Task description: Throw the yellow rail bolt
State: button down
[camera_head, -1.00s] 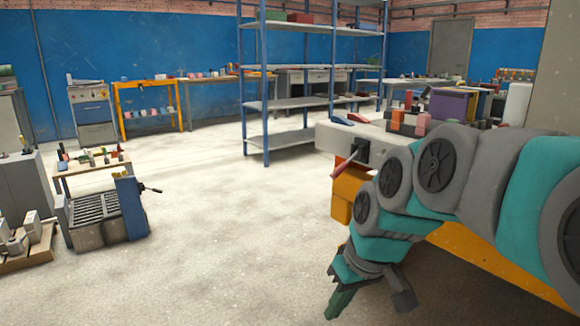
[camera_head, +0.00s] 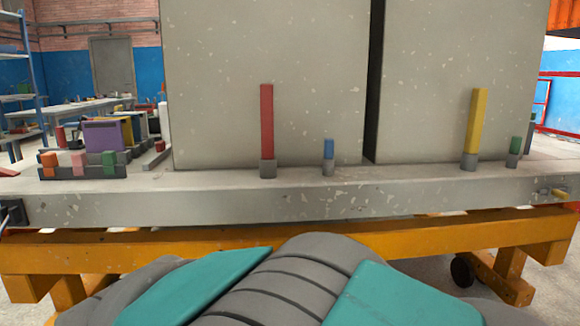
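A small yellow bolt (camera_head: 554,192) with a grey mount sits on the front face of the grey rail edge (camera_head: 300,205), near its right end. A taller yellow bar (camera_head: 477,120) stands almost upright in a grey socket on the bench top, in front of the right grey panel (camera_head: 455,70). My teal and grey arm links fill the bottom middle of the view, in front of the bench. My gripper is out of view, so its state and its distance from the bolt are hidden.
A red bar (camera_head: 267,122) and short blue (camera_head: 328,149) and green (camera_head: 515,145) pegs stand along the bench top. A left grey panel (camera_head: 225,75) stands behind. Coloured blocks and a purple box (camera_head: 103,136) are at left. An orange frame (camera_head: 200,257) supports the bench.

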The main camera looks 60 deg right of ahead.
aim_at(560, 193)
jog(key=z, duration=0.45)
jog(key=l+z, duration=0.1)
jog(key=z, duration=0.35)
jog(key=i+z, duration=0.1)
jog(key=z, duration=0.8)
